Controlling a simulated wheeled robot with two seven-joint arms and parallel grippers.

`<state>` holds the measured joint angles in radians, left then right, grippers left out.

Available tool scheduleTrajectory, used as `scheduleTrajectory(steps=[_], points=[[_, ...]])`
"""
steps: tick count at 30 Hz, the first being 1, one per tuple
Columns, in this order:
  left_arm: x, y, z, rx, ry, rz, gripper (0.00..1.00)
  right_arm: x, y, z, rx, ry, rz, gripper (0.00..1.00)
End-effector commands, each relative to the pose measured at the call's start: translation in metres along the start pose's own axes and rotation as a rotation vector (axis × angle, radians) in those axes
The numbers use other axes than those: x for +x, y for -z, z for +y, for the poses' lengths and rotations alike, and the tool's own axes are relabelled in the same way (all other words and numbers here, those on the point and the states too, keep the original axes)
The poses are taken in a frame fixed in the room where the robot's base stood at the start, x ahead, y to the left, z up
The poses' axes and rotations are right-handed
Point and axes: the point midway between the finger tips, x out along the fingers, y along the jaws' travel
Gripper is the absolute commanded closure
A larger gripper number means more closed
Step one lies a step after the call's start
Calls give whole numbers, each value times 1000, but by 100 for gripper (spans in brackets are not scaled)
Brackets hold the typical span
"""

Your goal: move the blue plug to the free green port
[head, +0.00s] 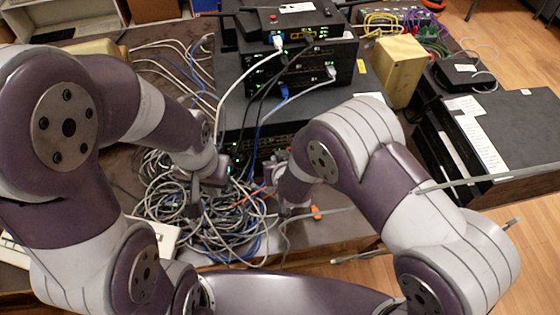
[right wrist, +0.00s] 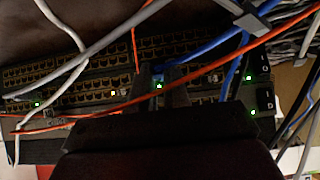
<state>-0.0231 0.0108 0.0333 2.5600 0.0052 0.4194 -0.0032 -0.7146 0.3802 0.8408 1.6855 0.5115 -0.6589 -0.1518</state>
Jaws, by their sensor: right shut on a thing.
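In the right wrist view, my right gripper (right wrist: 160,88) is shut at a blue plug (right wrist: 160,73), at the front of a rack switch (right wrist: 70,74) with rows of ports. Its fingers hide most of the plug, so I cannot tell whether it sits in a port. Green lights show at the far left (right wrist: 37,104), left of the gripper (right wrist: 113,93), between the fingers, and at the right end. Cables cross the ports, so which lit port is free is unclear. In the head view, my left gripper (head: 208,188) is over the cable heap; its jaw opening is unclear.
A large tangle of grey cables (head: 175,200) covers the table before the switch. Stacked network boxes (head: 300,65) stand behind, with a blue-plugged cable (head: 284,92). A red cable (right wrist: 225,68) crosses close over the switch in the wrist view. A beige box (head: 400,68) stands right.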

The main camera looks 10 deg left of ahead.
Motion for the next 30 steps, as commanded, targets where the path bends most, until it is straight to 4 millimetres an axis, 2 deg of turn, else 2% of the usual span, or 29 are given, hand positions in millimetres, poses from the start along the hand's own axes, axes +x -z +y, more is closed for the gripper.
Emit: scheduleTrajectory(steps=[24, 25, 27, 30], points=[[0, 0, 0, 0, 0, 0, 100, 5, 5, 0, 0, 0, 1, 100], [0, 0, 0, 0, 0, 0, 100, 5, 5, 0, 0, 0, 1, 78], [0, 0, 0, 0, 0, 0, 100, 5, 5, 0, 0, 0, 1, 55], [0, 0, 0, 0, 0, 0, 100, 5, 4, 0, 0, 0, 1, 55]])
